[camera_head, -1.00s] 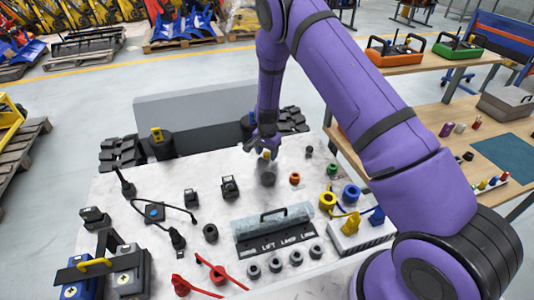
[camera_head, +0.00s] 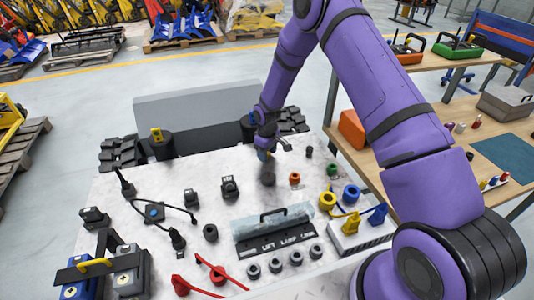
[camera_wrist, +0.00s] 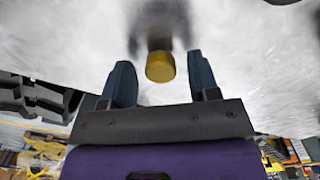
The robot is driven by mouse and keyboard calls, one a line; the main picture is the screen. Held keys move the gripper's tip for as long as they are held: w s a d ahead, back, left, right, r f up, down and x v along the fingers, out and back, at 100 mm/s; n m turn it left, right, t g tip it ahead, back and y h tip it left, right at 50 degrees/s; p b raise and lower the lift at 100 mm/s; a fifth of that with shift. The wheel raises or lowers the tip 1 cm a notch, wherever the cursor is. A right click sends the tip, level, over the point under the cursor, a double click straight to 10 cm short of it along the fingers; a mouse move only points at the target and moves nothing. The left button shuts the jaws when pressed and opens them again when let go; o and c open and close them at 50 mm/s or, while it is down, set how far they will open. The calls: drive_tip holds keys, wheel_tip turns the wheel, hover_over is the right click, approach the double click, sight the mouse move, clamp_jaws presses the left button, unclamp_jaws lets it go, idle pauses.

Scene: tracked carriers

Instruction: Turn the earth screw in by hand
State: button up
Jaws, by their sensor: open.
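A yellow round knob (camera_wrist: 160,67), which looks like the earth screw, stands out from a blurred dark stem on the pale panel in the wrist view. My gripper (camera_wrist: 162,82) is open, with one dark finger on each side of the knob and a visible gap to each. In the head view my gripper (camera_head: 266,150) is low over the far part of the pale deck (camera_head: 150,205), behind a dark round boss (camera_head: 268,179). The knob is mostly hidden there by my gripper. How deep the screw sits cannot be told.
An orange-ringed fitting (camera_head: 295,178) and a small black post (camera_head: 309,152) stand right of my gripper. A clear-covered handle block (camera_head: 274,222), red levers (camera_head: 215,272) and a yellow ring (camera_head: 327,200) are nearer. A grey raised block (camera_head: 205,113) lies behind.

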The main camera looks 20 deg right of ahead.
drive_tip(key=n, duration=0.4)
drive_tip(key=shift+n, duration=0.3)
drive_tip(key=c, duration=0.8)
drive_tip(key=m, duration=0.9)
drive_tip(key=shift+m, duration=0.4)
